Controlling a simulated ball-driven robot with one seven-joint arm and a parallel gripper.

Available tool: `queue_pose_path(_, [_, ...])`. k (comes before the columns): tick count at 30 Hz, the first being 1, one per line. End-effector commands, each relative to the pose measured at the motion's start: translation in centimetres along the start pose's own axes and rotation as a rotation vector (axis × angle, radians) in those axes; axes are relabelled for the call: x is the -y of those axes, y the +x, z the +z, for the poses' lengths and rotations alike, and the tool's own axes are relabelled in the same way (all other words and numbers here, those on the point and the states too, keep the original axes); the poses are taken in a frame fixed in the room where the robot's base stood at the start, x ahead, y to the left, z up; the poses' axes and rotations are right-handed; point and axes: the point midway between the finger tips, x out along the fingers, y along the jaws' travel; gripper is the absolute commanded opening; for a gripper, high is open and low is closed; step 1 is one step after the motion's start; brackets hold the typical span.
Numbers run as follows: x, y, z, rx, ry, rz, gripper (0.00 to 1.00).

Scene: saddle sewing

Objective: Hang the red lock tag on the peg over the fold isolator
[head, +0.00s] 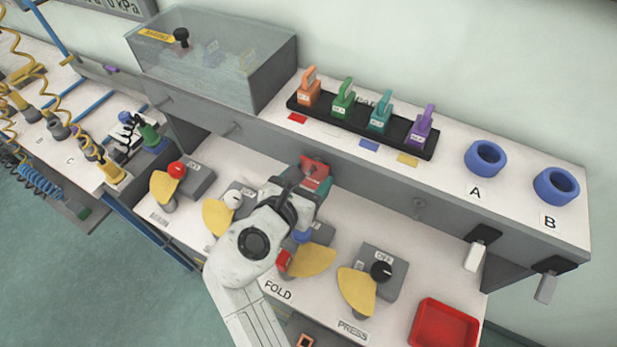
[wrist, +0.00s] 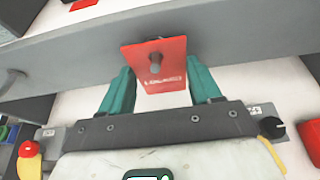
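The red lock tag (head: 315,168) is at the front face of the grey ledge, above the fold isolator. In the wrist view the tag (wrist: 168,72) faces me, with a grey peg end (wrist: 155,62) showing through its upper part, so it appears to hang on the peg. My gripper (head: 318,188) is just in front of it. In the wrist view the teal fingers (wrist: 161,88) are spread wide, one on each side of the tag, and appear not to grip it. The fold isolator, with its yellow plate (head: 312,262), is partly hidden by my arm.
Other pegs (head: 420,205) stick out of the ledge face. The press isolator (head: 382,271) is at the right, with a red tray (head: 444,325) beyond it. On the ledge stand a rack of coloured padlocks (head: 380,132) and two blue rings (head: 486,158).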

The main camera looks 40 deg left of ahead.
Motion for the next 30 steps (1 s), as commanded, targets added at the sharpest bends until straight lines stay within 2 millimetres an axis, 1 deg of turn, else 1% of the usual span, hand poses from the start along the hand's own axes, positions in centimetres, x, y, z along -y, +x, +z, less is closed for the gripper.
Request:
queue_pose_path(1, [0.0, 0.0, 0.0, 0.0, 0.0, 0.0, 0.68])
queue_pose_path(9, [0.0, 0.0, 0.0, 0.0, 0.0, 0.0, 0.93])
queue_pose_path(16, [0.0, -0.1, 0.0, 0.0, 0.0, 0.0, 0.93])
queue_pose_path(19, [0.0, -0.5, 0.0, 0.001, 0.001, 0.001, 0.93])
queue_pose_path(23, [-0.1, -2.2, -0.1, 0.002, 0.001, 0.003, 0.93])
queue_pose_path(30, [-0.1, -6.9, -0.2, 0.0, 0.0, 0.003, 0.93])
